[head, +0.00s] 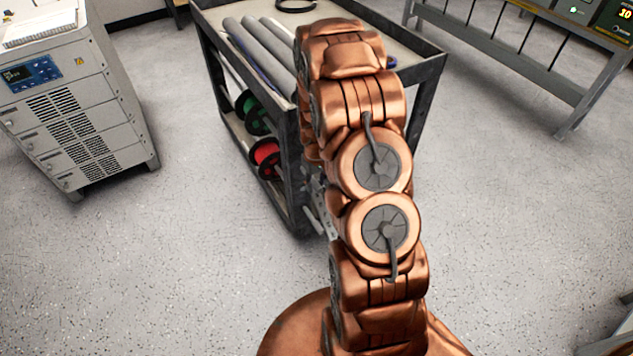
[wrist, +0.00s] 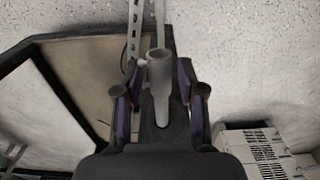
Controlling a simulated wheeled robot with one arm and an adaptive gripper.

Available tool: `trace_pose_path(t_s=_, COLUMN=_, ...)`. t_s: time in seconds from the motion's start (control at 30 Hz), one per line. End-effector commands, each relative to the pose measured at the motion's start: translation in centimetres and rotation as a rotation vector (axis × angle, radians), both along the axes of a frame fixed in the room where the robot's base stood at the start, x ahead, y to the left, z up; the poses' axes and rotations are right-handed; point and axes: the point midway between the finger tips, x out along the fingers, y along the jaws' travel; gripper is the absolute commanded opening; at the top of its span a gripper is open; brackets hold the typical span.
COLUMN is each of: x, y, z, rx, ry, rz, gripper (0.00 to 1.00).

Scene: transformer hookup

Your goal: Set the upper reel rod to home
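In the wrist view, a grey rod (wrist: 160,85) with a hollow round end lies between the two fingers of my gripper (wrist: 158,88). The fingers have purple pads and stand apart, with a gap to the rod on each side. I cannot tell for certain that this is the upper reel rod. In the head view, my arm hides my gripper. A green reel (head: 254,114) and a red reel (head: 266,157) sit inside the cart's left side, partly behind its frame. The rods through them are mostly hidden.
The dark-framed cart (head: 425,72) carries several grey tubes (head: 262,50) and a black ring (head: 295,5) on top. A perforated metal strip (wrist: 135,35) runs beside the rod. A grey cabinet (head: 70,110) stands left, a bench (head: 510,45) right. Floor between is clear.

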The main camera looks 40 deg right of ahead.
Motion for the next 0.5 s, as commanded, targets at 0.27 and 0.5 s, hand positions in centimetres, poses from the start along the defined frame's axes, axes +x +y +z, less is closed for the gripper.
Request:
trace_pose_path(t_s=0.27, x=-0.01, y=0.01, z=0.0, rx=0.0, ry=0.0, rz=0.0, gripper=0.07)
trace_pose_path(t_s=0.5, x=-0.01, y=0.01, z=0.0, rx=0.0, ry=0.001, rz=0.0, gripper=0.0)
